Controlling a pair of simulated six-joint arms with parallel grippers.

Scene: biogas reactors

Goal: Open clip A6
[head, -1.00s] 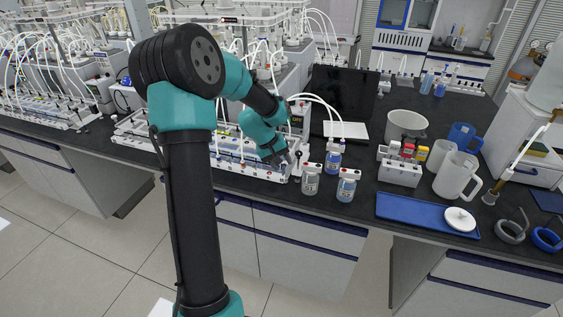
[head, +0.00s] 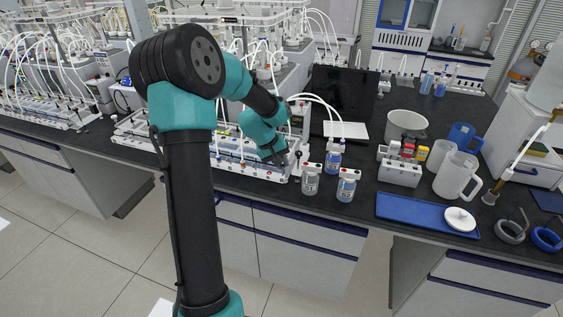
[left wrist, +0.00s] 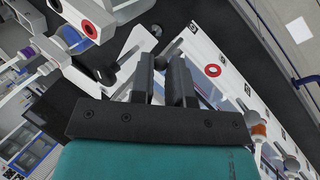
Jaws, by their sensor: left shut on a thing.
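My left gripper (head: 284,160) reaches down to the right end of the white reactor rack (head: 232,165) at the bench's front edge. In the left wrist view my left gripper (left wrist: 164,62) has its two dark fingers close together, at the end of the white rail (left wrist: 232,88). A small dark grey clip part (left wrist: 172,47) shows at the fingertips; the fingers hide most of it. I cannot read which clip it is, nor tell whether it is open. My right gripper is not in view.
Two bottles with white and red caps, one left (head: 311,180) and one right (head: 347,186), stand just right of the rack, with another bottle (head: 333,160) behind. A blue tray (head: 400,208) lies further right. White tubes (head: 322,103) arch above the rack.

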